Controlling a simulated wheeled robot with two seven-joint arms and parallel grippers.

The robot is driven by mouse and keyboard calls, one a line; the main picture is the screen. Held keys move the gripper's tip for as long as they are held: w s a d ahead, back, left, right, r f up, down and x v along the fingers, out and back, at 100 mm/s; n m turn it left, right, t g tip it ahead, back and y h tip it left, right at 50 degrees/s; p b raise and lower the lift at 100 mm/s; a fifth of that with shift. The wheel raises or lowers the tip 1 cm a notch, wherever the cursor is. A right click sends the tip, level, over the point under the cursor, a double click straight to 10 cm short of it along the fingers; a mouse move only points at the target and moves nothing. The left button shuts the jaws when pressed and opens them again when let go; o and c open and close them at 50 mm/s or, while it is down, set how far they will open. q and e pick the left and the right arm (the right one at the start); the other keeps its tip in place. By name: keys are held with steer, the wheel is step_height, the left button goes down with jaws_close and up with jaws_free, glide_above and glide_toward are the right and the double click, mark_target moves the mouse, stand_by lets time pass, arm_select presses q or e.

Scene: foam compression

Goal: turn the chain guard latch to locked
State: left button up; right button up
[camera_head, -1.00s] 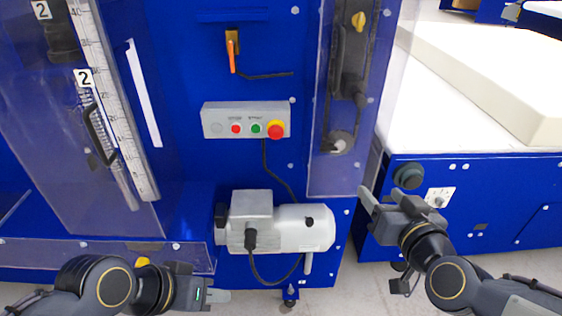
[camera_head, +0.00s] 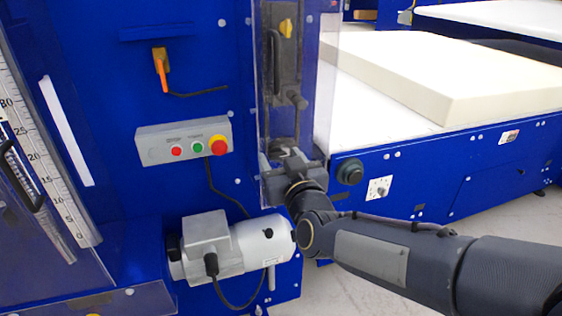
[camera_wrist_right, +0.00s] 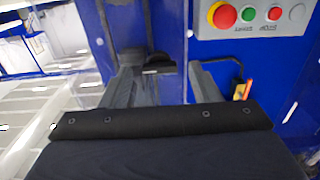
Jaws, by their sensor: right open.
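The chain guard (camera_head: 268,110) is a tall clear cover on the right part of the blue machine, with a dark chain drive behind it. A small yellow latch knob (camera_head: 286,27) sits near its top. My right gripper (camera_head: 288,156) is at the lower part of the guard, well below the yellow knob. The yellow knob does not show clearly in the wrist view. My left gripper is out of view.
A grey control box (camera_head: 184,140) with red, green and emergency stop buttons is left of the guard. An orange handle (camera_head: 160,72) is above it. A silver motor (camera_head: 235,247) sits below. A foam block (camera_head: 440,75) lies on the white conveyor at right.

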steer(key=shift+c, duration=0.5)
steer(key=c, duration=0.9)
steer(key=n+p, duration=0.3)
steer(key=shift+r, duration=0.1)
steer(key=n+p, duration=0.2)
steer(key=n, duration=0.3)
steer(key=shift+a+p, duration=0.1)
steer(key=shift+p, duration=0.2)
steer(key=n+p, duration=0.1)
steer(key=n, duration=0.1)
steer(key=n+p, duration=0.1)
steer(key=n, duration=0.2)
steer(key=shift+a+f, duration=0.1)
steer(key=shift+f, duration=0.1)
steer(key=shift+f+n+p, duration=0.15)
steer(key=shift+n+p, duration=0.7)
steer(key=shift+n, duration=1.55)
